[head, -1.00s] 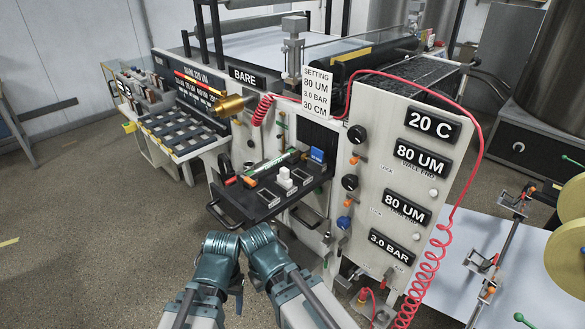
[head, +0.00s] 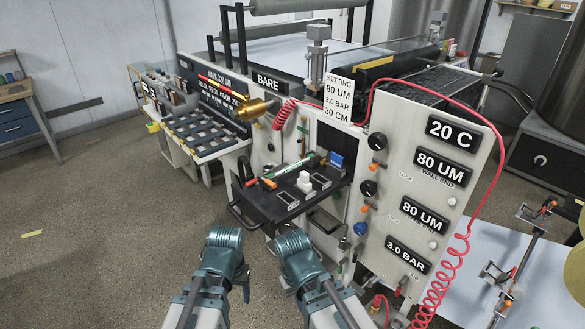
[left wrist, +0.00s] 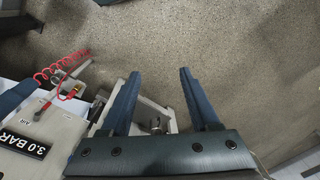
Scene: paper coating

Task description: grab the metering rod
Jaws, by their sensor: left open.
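No rod is marked as the metering rod. A slim greenish rod (head: 294,166) lies along the back of the black tray (head: 262,207) on the machine's front. I cannot tell which one is the metering rod. My left gripper (head: 225,238) is in front of the tray, apart from it. In the left wrist view its two blue fingers (left wrist: 160,80) are spread with nothing between them. My right gripper (head: 293,242) is beside it, and its jaws cannot be made out.
The coating machine's panel (head: 400,180) with dials and signs stands ahead. A red coiled hose (head: 445,275) hangs down its right side. A brass cylinder (head: 255,109) juts out above the tray. A pale table (head: 470,300) is at the right. Floor at left is open.

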